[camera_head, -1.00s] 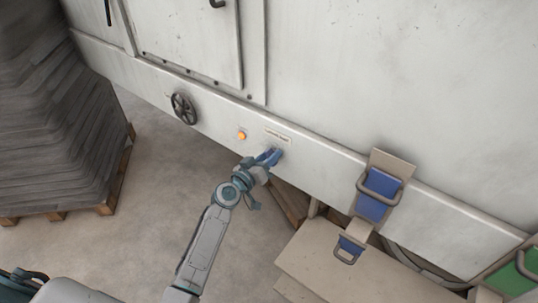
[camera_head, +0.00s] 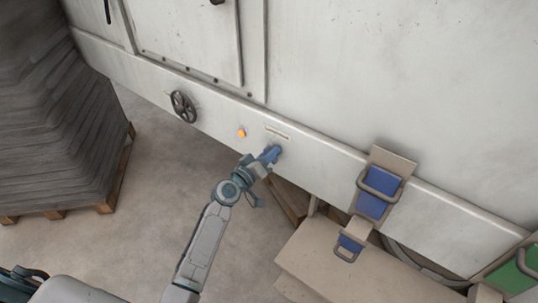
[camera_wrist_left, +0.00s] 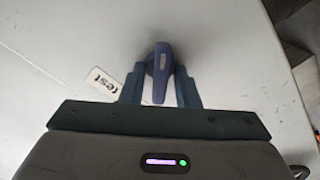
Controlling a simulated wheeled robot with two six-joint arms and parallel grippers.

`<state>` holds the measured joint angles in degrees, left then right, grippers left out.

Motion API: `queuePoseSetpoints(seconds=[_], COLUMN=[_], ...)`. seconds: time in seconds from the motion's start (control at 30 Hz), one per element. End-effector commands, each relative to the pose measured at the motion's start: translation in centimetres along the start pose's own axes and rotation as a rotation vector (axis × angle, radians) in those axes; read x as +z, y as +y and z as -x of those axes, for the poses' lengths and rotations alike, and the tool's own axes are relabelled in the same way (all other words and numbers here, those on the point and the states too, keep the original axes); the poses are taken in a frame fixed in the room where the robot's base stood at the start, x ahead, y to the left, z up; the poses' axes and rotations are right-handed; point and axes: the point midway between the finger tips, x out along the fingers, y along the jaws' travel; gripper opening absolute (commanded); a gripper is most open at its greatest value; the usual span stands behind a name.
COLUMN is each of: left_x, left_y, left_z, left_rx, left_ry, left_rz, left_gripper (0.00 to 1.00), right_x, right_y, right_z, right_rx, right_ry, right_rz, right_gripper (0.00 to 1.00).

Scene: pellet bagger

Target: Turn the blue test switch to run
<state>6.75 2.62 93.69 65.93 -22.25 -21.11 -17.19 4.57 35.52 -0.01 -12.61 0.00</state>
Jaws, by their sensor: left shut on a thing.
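The blue test switch (camera_head: 273,152) is on the lower rail of the white machine, below a small label (camera_head: 277,132). In the left wrist view the switch handle (camera_wrist_left: 160,70) stands between my left gripper's fingers (camera_wrist_left: 160,88), and a white tag reading "test" (camera_wrist_left: 103,80) lies to its left. My left gripper (camera_head: 266,160) is at the switch in the head view and is shut on its handle. The fingers partly hide the handle there, so its exact angle is hard to tell. My right gripper is not in view.
An orange lamp (camera_head: 241,132) and a black handwheel (camera_head: 183,106) are left of the switch on the rail. Blue clamps (camera_head: 375,205) sit to the right above beige boxes (camera_head: 345,270). A grey stack (camera_head: 55,110) on a pallet stands at left, with bare floor between.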

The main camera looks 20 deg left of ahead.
Motion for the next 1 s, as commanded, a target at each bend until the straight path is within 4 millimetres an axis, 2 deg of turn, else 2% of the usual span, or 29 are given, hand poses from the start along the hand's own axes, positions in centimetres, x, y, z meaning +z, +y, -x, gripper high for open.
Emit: queuePoseSetpoints(seconds=[0.6, 1.0], left_x=[0.09, 0.23], left_y=[-0.35, -0.5], left_z=[0.01, 0.02], left_rx=[-0.001, -0.001], left_ry=[-0.001, -0.001], left_rz=[0.563, 0.812], left_gripper=[0.06, 0.06], right_x=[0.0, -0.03], right_y=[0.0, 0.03], right_z=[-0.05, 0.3], right_rx=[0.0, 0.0], right_ry=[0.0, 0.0], right_rz=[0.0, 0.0], right_gripper=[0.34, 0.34])
